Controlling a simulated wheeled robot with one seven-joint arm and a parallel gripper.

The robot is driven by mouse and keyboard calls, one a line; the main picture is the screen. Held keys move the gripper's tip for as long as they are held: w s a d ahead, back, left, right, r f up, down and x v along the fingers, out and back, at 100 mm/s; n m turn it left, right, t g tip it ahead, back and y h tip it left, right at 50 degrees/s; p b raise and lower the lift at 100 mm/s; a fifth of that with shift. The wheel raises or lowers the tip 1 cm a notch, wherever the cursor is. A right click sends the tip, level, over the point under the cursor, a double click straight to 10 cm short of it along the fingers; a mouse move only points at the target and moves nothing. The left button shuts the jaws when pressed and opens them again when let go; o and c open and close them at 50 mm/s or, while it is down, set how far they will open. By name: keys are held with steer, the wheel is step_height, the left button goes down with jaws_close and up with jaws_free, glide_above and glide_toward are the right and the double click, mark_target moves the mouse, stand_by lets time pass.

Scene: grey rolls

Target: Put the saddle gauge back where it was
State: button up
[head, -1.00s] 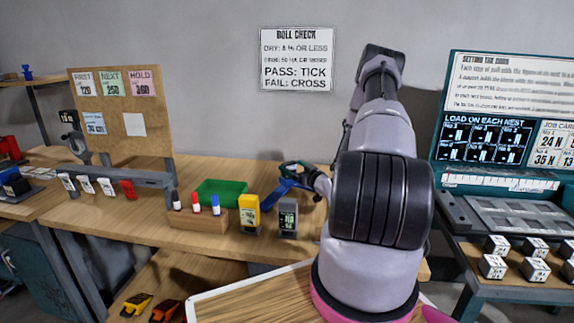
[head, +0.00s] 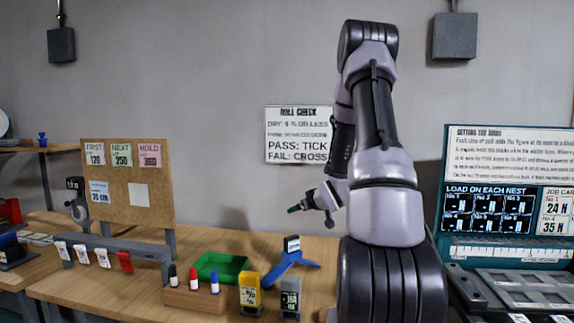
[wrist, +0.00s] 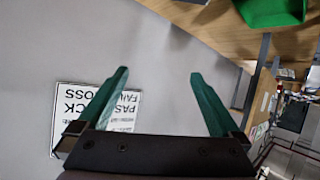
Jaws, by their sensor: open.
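A blue device with splayed legs and a small dark display head (head: 290,257), which looks like the saddle gauge, stands on the wooden bench behind the yellow and grey meters. My gripper (head: 292,209) is above the bench, up and slightly right of the device, clear of it. In the wrist view the two green fingers (wrist: 158,75) are spread wide with nothing between them. The blue device is not visible in the wrist view.
A green tray (head: 221,268), a wooden block with markers (head: 194,299), a yellow meter (head: 250,293) and a grey meter (head: 290,298) stand close by. A pegboard-like notice board (head: 130,190) is at left; a teal load station (head: 505,200) is at right.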

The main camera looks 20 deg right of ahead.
steer(key=s+a+r+m+g+h, duration=0.1)
steer(key=s+a+r+m, duration=0.1)
steer(key=s+a+r, duration=0.45)
steer(key=s+a+r+m+g+h, duration=0.15)
steer(key=s+r, duration=0.25)
steer(key=r, duration=0.5)
steer(key=s+a+r+g+y, duration=0.1)
steer(key=s+a+r, duration=0.1)
steer(key=s+a, duration=0.2)
steer(key=s+a+r+m+g+y, duration=0.1)
steer(key=s+a, duration=0.3)
steer(key=s, duration=0.6)
steer(key=s+a+r+m+g+y, duration=0.1)
steer(key=s+a+r+y, duration=0.2)
steer(key=s, duration=0.4)
steer(key=shift+s+a+r, duration=0.3)
steer(key=shift+a+r, duration=0.2)
steer(key=shift+a, duration=0.2)
